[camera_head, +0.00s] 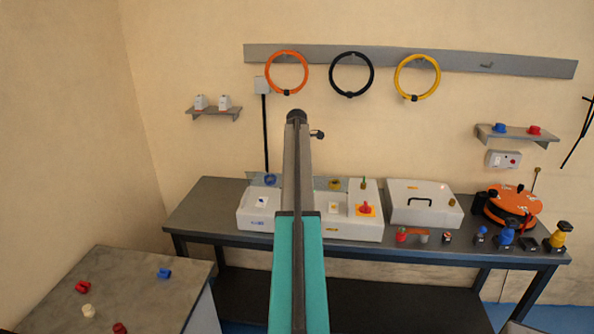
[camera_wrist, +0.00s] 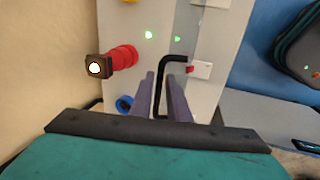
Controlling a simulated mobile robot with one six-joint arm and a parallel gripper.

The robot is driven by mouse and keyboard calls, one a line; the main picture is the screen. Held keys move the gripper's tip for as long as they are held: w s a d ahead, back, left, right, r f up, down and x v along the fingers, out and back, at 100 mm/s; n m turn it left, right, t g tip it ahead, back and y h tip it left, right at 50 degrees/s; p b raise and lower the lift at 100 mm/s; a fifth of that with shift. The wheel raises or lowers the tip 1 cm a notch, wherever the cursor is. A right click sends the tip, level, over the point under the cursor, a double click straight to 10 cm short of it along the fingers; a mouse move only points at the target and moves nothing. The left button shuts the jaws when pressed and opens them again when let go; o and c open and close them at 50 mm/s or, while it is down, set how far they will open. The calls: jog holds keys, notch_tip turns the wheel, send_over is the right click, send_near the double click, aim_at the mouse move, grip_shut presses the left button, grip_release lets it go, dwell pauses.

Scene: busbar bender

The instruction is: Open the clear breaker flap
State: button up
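In the wrist view, a pale see-through strip (camera_wrist: 187,34) runs down a light grey panel, beside a white switch (camera_wrist: 201,70) with a red mark; it looks like the clear flap. A bent black bar (camera_wrist: 174,58) crosses its lower part. My gripper (camera_wrist: 160,75) has its two fingers apart, with the upright of the black bar showing between them. I cannot tell whether they touch it, and nothing is clearly gripped. In the head view my arm hides the gripper and part of the white bench panel (camera_head: 252,223); I cannot make out the flap there.
In the wrist view, a red knob with a dark end (camera_wrist: 122,58) sticks out left of my fingers and a blue ring (camera_wrist: 124,104) lies below it. In the head view, a white lidded box (camera_head: 400,218) and an orange round device (camera_head: 513,200) stand on the bench's right.

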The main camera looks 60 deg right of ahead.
jog(key=shift+w+a, duration=0.15)
jog(key=shift+w, duration=0.2)
jog(key=b+v, duration=0.4)
jog(key=v, duration=1)
jog(key=shift+b, duration=0.35)
jog(key=shift+o, duration=0.3)
jog(key=shift+s+f, duration=0.1)
jog(key=shift+s, duration=0.05)
